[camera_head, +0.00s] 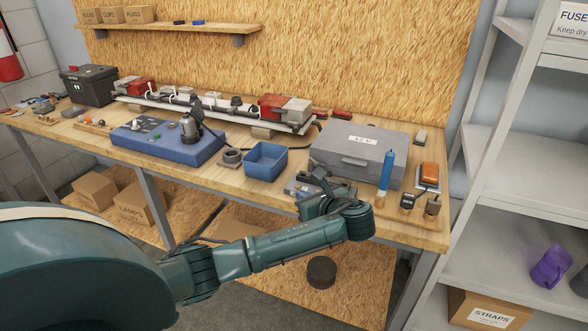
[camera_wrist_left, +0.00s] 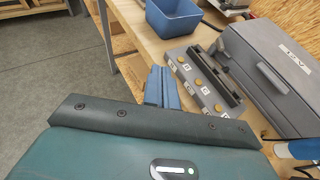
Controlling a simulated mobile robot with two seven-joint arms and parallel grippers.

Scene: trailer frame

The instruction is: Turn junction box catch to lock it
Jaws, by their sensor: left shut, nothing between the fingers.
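My left gripper (camera_head: 318,178) is over the front edge of the workbench, in front of the grey case. Its blue-grey fingers (camera_wrist_left: 161,88) show shut and empty in the left wrist view. A grey terminal block (camera_wrist_left: 205,80) with brass studs, lettered tags and a dark bar lies just beyond the fingers. In the head view the gripper partly hides it. No part is labelled as a junction box, and I cannot make out a catch. Grey and red boxes, such as the pale grey one (camera_head: 294,110), sit on the white rail (camera_head: 215,112). My right gripper is not in view.
The grey case (camera_head: 345,158) marked 12 V stands right of a blue tray (camera_head: 265,162). A blue cylinder (camera_head: 387,170) stands upright at its right front. A blue panel (camera_head: 165,143) lies left. Small parts lie at the bench's right end; shelving (camera_head: 520,150) stands beyond.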

